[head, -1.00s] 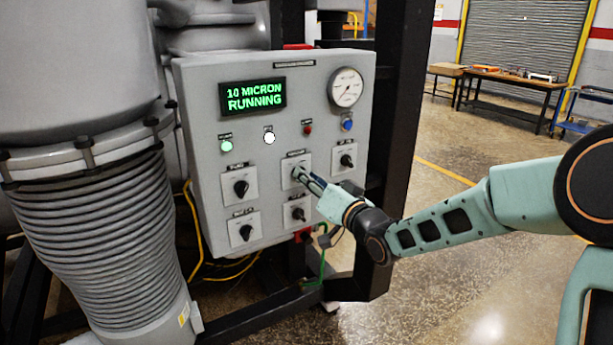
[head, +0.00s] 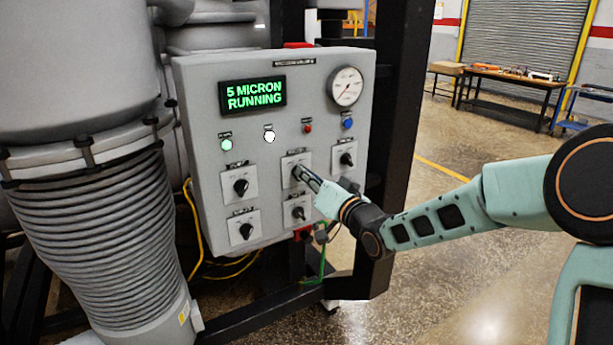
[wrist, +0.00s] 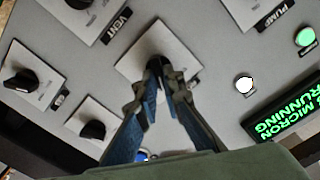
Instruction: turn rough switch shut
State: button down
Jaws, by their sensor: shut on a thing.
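The grey control panel (head: 215,150) carries several black rotary switches on pale square plates. My gripper (head: 299,175) is at the middle switch of the upper row (head: 290,162). In the wrist view, my gripper (wrist: 163,72) is shut on that switch's black knob (wrist: 155,62), with a finger on each side. The fingers hide much of the knob, so its pointing direction is unclear. I cannot read this switch's label, so I cannot confirm that it is the rough switch. Neighbouring labels read VENT (wrist: 116,26) and PUMP (wrist: 272,16) in the wrist view.
The green display (head: 253,94) reads "5 MICRON RUNNING". Green (head: 227,145) and white (head: 269,137) lamps look lit. Neighbouring knobs (head: 241,187) (head: 347,159) sit close around my gripper. A gauge (head: 345,87) is at upper right, and a black frame post (head: 402,110) stands beside the panel.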

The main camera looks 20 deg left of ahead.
jog(key=shift+f+n+b, duration=0.1)
jog(key=shift+n+b, duration=0.2)
jog(key=shift+b, duration=0.2)
jog(key=n+b, duration=0.5)
jog(key=b, duration=0.1)
jog(key=n+b, duration=0.6)
jog(key=b, duration=0.1)
jog(key=shift+s+a, duration=0.2)
jog(key=shift+n, duration=0.3)
jog(key=c, duration=2.1)
grip_release()
jog(key=shift+s+d, duration=0.1)
